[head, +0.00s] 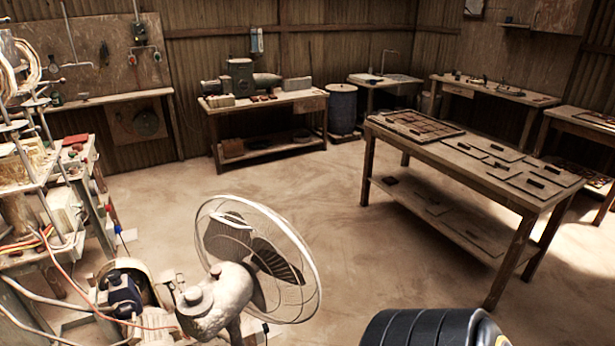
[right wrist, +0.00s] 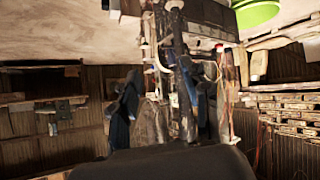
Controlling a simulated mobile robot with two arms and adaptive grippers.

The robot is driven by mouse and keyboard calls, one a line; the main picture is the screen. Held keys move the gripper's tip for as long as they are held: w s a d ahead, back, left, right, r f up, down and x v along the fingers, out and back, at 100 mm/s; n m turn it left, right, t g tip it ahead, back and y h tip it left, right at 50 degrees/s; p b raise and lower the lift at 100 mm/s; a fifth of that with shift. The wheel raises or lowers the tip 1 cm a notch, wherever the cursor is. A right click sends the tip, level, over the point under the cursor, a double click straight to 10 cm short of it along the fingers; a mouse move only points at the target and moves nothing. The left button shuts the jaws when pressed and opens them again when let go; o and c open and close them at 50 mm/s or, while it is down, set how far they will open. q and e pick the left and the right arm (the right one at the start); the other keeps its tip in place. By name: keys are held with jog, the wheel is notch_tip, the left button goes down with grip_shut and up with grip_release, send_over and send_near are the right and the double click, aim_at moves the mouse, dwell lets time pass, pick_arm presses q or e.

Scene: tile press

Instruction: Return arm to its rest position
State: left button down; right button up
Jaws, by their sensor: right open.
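My right gripper (right wrist: 167,92) shows in the right wrist view, its two dark fingers standing apart above a dark rounded body at the bottom edge. It is open, and I see nothing held between the fingers. Cluttered upright parts and thin cables show behind it. In the head view neither gripper shows. A black ribbed rounded part, which looks like a piece of my right arm, juts in at the bottom edge right of centre. My left arm is out of view.
A fan (head: 262,262) stands close in front, beside a cluttered rack (head: 40,170) with cables at the left. A long wooden table (head: 470,160) bears a tile tray and flat plates at the right. A bench (head: 270,105) and a blue barrel (head: 342,108) stand behind. The middle floor is clear.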

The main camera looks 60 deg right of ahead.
dwell(0.4)
jog(key=s+a+f+g+b, duration=0.1)
jog(key=s+a+f+g, duration=0.15)
jog(key=s+f, duration=0.35)
jog(key=s+a+f+g+b, duration=0.1)
jog(key=s+a+f, duration=0.2)
jog(key=f, duration=0.6)
jog(key=s+a+f+g, duration=0.3)
jog(key=s+a+f, duration=0.2)
jog(key=s+a, duration=0.2)
jog(key=s+a+f+g+b, duration=0.1)
jog(key=s+a+f+g, duration=0.2)
jog(key=s+a+f, duration=0.3)
jog(key=a, duration=0.2)
jog(key=shift+s+a+n, duration=0.4)
jog(key=shift+f, duration=0.1)
